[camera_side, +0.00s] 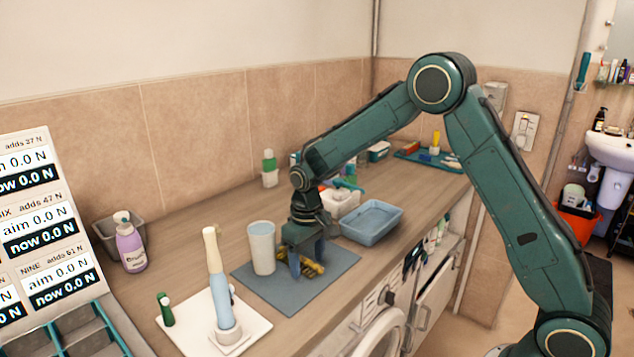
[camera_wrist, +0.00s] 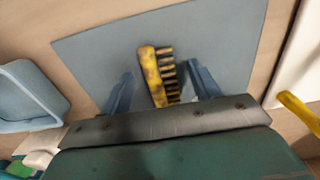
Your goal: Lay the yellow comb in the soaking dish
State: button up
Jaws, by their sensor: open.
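The yellow comb (camera_side: 314,268) lies on the grey-blue mat (camera_side: 268,295). In the wrist view the comb (camera_wrist: 153,78) has dark smudges and its teeth point right. My gripper (camera_side: 307,268) is low over the mat; in the wrist view its two blue fingers (camera_wrist: 160,92) stand apart on either side of the comb's near end. I cannot tell whether the fingers touch the comb. The soaking dish (camera_side: 371,226), a blue rectangular tray, stands just right of the mat and looks empty; its edge also shows at left in the wrist view (camera_wrist: 38,117).
A light cup (camera_side: 262,248) stands on the mat left of my gripper. A white tray (camera_side: 256,331) holds an electric toothbrush (camera_side: 217,275). A purple bottle (camera_side: 130,245) and a white box (camera_side: 340,203) stand nearby. The counter's front edge is close to the mat.

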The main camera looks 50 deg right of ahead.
aim_at(308, 267)
jog(key=shift+f, duration=0.2)
jog(key=shift+c, duration=0.4)
jog(key=c, duration=1.1)
jog(key=shift+o, duration=0.2)
jog(key=shift+r, duration=0.1)
notch_tip(308, 267, up, 20)
dwell(0.3)
